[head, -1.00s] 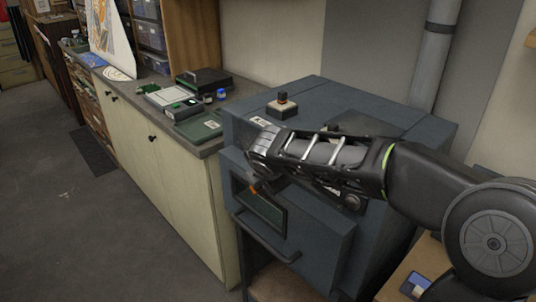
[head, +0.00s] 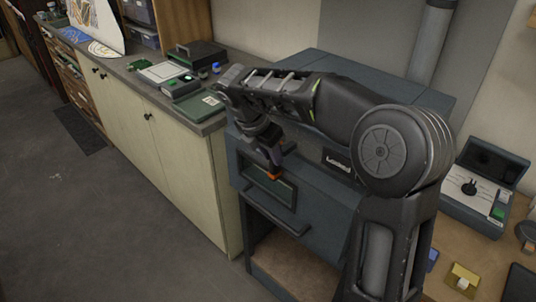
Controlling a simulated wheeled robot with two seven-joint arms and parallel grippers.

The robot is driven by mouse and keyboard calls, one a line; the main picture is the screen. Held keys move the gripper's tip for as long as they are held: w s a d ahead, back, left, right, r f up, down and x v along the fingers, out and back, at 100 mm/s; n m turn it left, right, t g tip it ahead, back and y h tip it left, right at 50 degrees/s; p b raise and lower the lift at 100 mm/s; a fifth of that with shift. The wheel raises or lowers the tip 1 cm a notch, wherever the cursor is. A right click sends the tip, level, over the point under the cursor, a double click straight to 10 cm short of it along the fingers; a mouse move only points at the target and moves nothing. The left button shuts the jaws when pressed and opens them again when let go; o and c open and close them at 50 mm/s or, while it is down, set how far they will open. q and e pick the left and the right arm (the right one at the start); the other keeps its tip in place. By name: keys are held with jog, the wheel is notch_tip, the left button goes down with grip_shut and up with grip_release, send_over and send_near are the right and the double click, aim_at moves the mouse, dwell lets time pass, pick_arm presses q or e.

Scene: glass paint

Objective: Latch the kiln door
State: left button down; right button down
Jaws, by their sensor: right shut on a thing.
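The kiln is a blue-grey box (head: 318,68) in the middle of the head view. Its front door (head: 322,205) has a dark window (head: 283,192) and a bar handle (head: 268,212) below it. The door looks closed, but any small gap at its edges is hard to see. My right gripper (head: 272,164) points down in front of the door, just above the window. It is shut on a small orange-tipped piece (head: 273,176), apparently the latch; my fingers hide most of it. My right arm covers much of the kiln's top and right front. My left gripper is out of view.
A counter (head: 205,118) with a black case (head: 196,54) and small jars runs off to the left. A wooden bench (head: 452,238) at the right holds an open grey box with a knob (head: 476,190).

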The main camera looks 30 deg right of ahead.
jog(key=c, duration=1.2)
grip_release()
jog(key=shift+d, duration=0.1)
jog(key=shift+c, duration=0.2)
